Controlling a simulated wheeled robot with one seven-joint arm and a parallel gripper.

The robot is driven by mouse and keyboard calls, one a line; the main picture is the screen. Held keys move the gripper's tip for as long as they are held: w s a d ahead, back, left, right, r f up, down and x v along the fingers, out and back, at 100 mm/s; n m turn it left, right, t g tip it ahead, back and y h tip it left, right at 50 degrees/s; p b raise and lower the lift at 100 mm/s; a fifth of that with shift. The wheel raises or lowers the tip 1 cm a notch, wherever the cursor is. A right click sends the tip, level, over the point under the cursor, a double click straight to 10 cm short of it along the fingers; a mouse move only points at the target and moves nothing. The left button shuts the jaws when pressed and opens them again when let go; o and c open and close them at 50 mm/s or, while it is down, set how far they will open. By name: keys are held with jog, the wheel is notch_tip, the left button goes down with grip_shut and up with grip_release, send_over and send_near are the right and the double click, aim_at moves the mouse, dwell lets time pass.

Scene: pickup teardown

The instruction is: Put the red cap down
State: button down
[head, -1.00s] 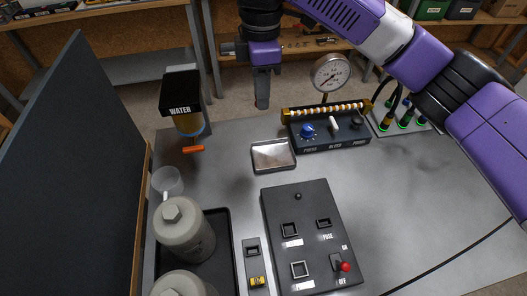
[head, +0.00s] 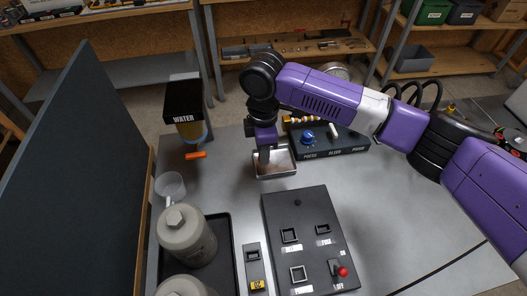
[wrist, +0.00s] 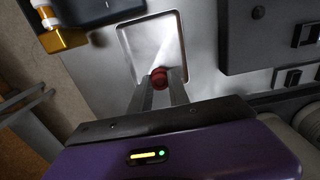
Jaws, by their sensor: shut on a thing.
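My gripper (wrist: 160,90) is shut on the red cap (wrist: 159,76), which sits between the two fingertips in the wrist view. The cap is over the near part of a shallow metal tray (wrist: 141,37). In the head view my gripper (head: 265,160) points down over the left part of the same tray (head: 286,171). The cap cannot be made out in the head view. Whether the cap touches the tray floor I cannot tell.
A dark control box (head: 310,250) with a red-tipped switch stands in front of the tray. A press-and-bleed unit (head: 337,145) is close behind right.

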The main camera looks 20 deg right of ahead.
jog(key=shift+f, duration=0.5)
jog(key=shift+f, duration=0.15)
jog(key=c, duration=1.3)
grip_release()
jog(key=shift+o, duration=0.2)
notch_tip(320, 180, up, 12)
jog(key=b, duration=0.2)
jog(key=shift+r, duration=0.2)
